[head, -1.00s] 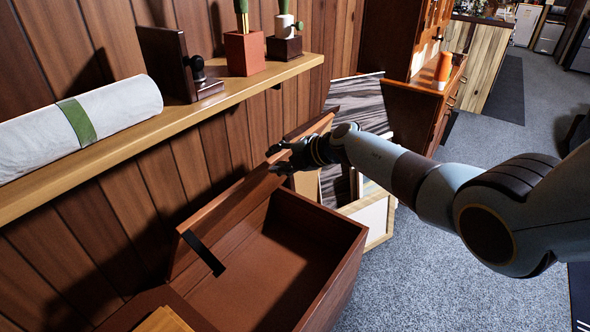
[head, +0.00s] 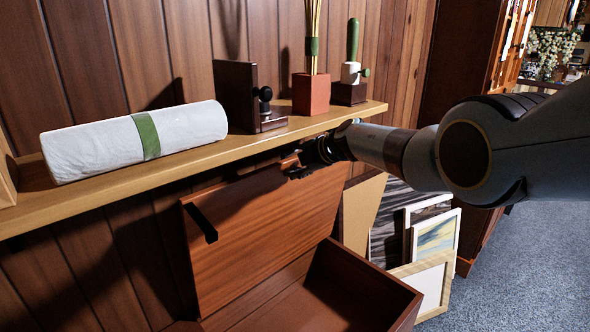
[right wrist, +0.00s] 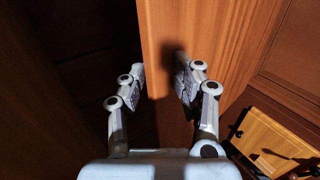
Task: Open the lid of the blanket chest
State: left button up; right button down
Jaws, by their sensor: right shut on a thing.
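The blanket chest (head: 385,292) is a reddish-brown wooden box at the bottom of the head view, with its empty-looking inside showing. Its lid (head: 262,232) stands raised and steep in front of the panelled wall, under the shelf. A dark strap or stay (head: 203,222) is on the lid's inner face at the left. My right gripper (head: 297,166) is at the lid's upper right edge, shut on it. In the right wrist view the lid (right wrist: 205,35) runs up between the two fingers (right wrist: 162,88). My left gripper is not in view.
A wooden shelf (head: 275,134) runs along the wall just above the lid and my right gripper. It holds a white roll (head: 100,145), a dark bookend (head: 240,95) and a red pot (head: 311,92). Framed pictures (head: 436,240) lean right of the chest. Carpet (head: 520,270) is clear at right.

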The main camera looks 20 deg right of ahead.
jog(key=shift+w+d+r, duration=0.1)
jog(key=shift+r, duration=0.1)
jog(key=c, duration=1.3)
grip_release()
jog(key=shift+f, duration=0.15)
jog(key=v, duration=0.7)
jog(key=shift+d, duration=0.15)
